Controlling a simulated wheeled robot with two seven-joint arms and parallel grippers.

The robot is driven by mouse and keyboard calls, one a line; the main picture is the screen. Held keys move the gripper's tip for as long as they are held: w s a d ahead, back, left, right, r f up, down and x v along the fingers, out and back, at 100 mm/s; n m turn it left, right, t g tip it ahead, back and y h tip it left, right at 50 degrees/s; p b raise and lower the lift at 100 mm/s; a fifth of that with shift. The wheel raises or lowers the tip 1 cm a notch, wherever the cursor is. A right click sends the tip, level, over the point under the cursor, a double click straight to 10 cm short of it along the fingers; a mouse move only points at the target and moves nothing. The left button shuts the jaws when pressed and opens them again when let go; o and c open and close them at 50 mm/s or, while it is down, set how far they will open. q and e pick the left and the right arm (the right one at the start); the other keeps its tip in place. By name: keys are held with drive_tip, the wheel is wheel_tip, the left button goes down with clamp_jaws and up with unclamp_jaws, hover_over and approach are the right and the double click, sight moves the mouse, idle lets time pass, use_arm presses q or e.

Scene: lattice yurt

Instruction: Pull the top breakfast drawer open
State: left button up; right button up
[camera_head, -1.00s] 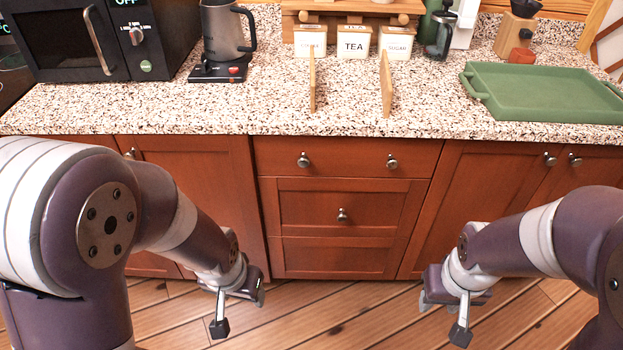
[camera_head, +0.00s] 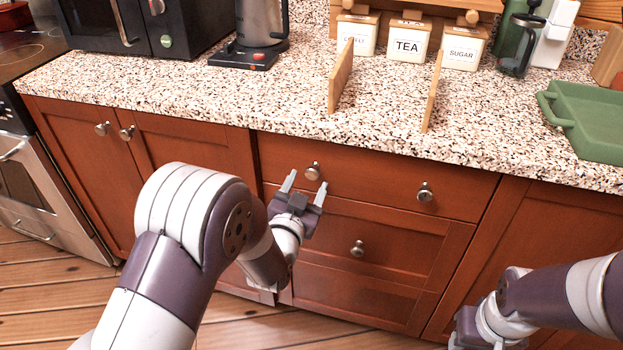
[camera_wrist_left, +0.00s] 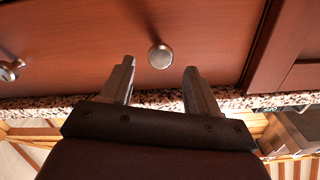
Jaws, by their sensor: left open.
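The top drawer (camera_head: 370,184) is a wide reddish-brown front under the counter, closed, with two round metal knobs. My left gripper (camera_head: 305,184) is open in front of its left knob (camera_head: 312,171). In the left wrist view this knob (camera_wrist_left: 160,56) lies just beyond and between the open fingertips (camera_wrist_left: 160,68), apparently not touched. The right knob (camera_head: 424,192) is free; a knob also shows at the left edge of the wrist view (camera_wrist_left: 10,70). My right gripper (camera_head: 478,335) is at the lower right edge, cut off, its fingers not clearly visible.
A lower drawer (camera_head: 390,239) with one knob sits below. The speckled counter (camera_head: 300,112) overhangs above, holding a kettle (camera_head: 262,22), canisters (camera_head: 407,42), wooden dividers (camera_head: 340,78) and a green tray (camera_head: 590,120). Cupboards flank the drawers. An oven (camera_head: 40,195) stands far left.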

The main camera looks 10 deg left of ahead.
sight(312, 175)
use_arm(q)
drive_tip(key=shift+w, duration=1.8)
use_arm(e)
drive_tip(key=shift+f, duration=0.25)
use_arm(q)
clamp_jaws()
